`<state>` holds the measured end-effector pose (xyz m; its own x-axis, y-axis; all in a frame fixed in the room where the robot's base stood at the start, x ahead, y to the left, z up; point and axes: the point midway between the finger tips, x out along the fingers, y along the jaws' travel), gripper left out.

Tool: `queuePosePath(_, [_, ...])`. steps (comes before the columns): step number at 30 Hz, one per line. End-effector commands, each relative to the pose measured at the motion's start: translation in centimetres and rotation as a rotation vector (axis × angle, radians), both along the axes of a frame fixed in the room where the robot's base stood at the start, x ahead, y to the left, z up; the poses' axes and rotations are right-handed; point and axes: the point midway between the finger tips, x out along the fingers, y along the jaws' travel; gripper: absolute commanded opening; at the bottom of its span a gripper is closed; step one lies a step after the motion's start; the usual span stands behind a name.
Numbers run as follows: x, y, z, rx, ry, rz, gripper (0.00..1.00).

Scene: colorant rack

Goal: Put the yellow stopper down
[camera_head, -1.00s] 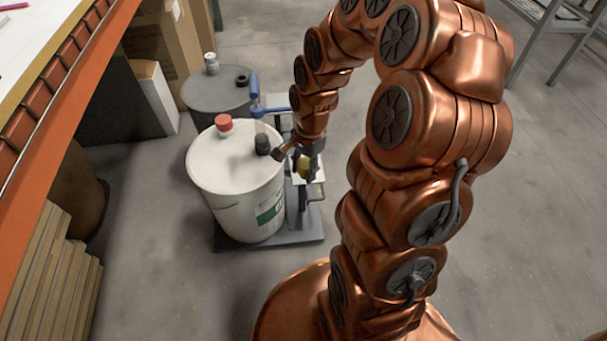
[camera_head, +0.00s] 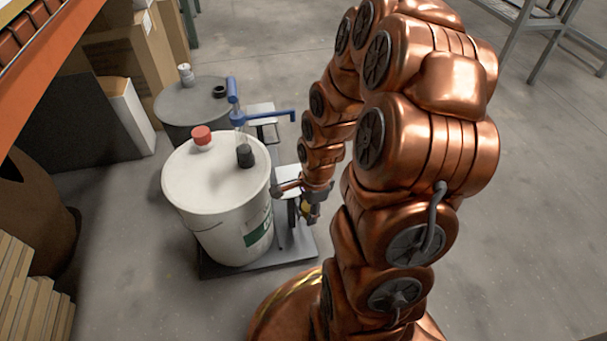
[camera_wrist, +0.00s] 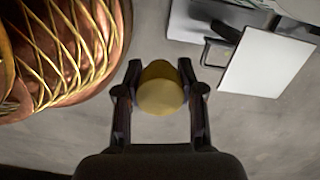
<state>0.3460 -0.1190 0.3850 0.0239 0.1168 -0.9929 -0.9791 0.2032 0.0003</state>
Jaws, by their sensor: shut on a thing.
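The yellow stopper (camera_wrist: 160,96) is round and sits between the two dark fingers of my gripper (camera_wrist: 160,92) in the wrist view. The fingers press on it from both sides, and grey floor shows behind it. In the head view my gripper (camera_head: 312,214) hangs low, right of the white drum and near the right edge of the dark platform. In that view a small yellowish patch shows at the fingers, too small to make out well.
A white drum (camera_head: 214,180) with a red cap (camera_head: 201,136) and a dark cap (camera_head: 245,155) stands on a dark platform (camera_head: 262,262). A blue-handled pump (camera_head: 238,117) rises behind it. A white plate (camera_wrist: 267,62) is at upper right in the wrist view. Floor on the right is open.

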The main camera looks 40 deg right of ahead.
Motion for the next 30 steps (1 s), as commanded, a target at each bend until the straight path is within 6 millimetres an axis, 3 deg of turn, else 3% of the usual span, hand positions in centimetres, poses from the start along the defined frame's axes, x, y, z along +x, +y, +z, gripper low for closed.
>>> queuePosePath(14, [1.4,-0.7,0.0,0.004,-0.001,0.005,0.1])
queuePosePath(30, [8.2,-5.3,-1.2,0.001,-0.008,0.003,0.1])
